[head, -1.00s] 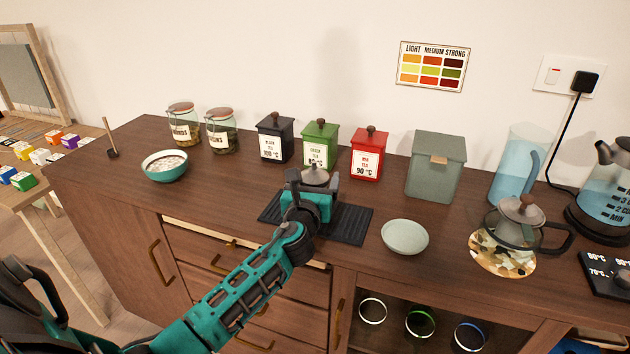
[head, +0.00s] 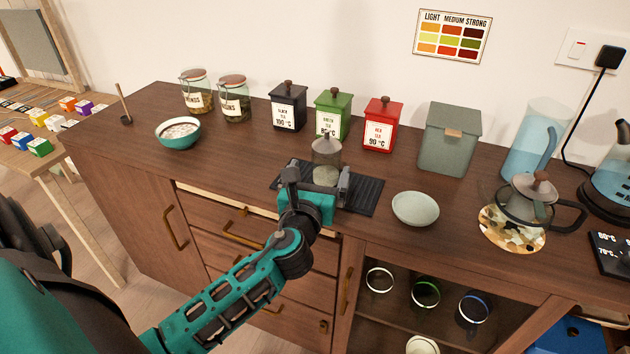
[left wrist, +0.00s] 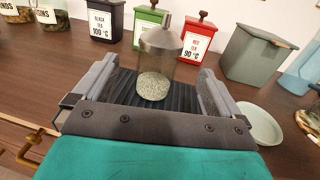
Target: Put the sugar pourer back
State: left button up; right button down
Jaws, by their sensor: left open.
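The sugar pourer (head: 326,163), a clear glass jar with pale grains at the bottom and a grey conical top, stands upright on the black ribbed mat (head: 362,202) on the sideboard. My left gripper (head: 318,186) is open and empty, just on the near side of the pourer. In the left wrist view the pourer (left wrist: 158,62) stands beyond the gripper body, roughly centred between the two spread fingers (left wrist: 155,88), with space on both sides. My right gripper is not in view.
Black (head: 288,108), green (head: 333,115) and red (head: 382,125) tea tins stand behind the mat. A pale dish (head: 415,208) lies right of it, and a glass teapot (head: 528,205) stands farther right. A teal bowl (head: 178,133) is at left, with bare wood between.

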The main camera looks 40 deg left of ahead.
pick_arm(q)
jog(key=shift+v, duration=1.4)
jog(key=s+d+f+n+g+h, duration=0.1)
jog(key=s+f+n+g, duration=0.8)
jog(key=n, duration=0.8)
jog(key=s+d+f+n+g+h, duration=0.1)
jog(key=s+d+n+g+h, duration=0.15)
jog(key=s+d+n, duration=0.35)
jog(key=s+d+f+n+g+h, duration=0.1)
jog(key=s+d+n+g+h, duration=0.2)
jog(key=s+n, duration=0.45)
jog(key=w+d+f+m+t+h, duration=0.1)
jog(key=w+d+f+t+h, duration=0.1)
jog(key=w+f+t, duration=0.5)
jog(key=shift+w+d+f+m+t, duration=0.2)
jog(key=shift+d+f+m+t, duration=0.25)
jog(key=shift+f+t, duration=0.5)
jog(key=shift+h, duration=0.25)
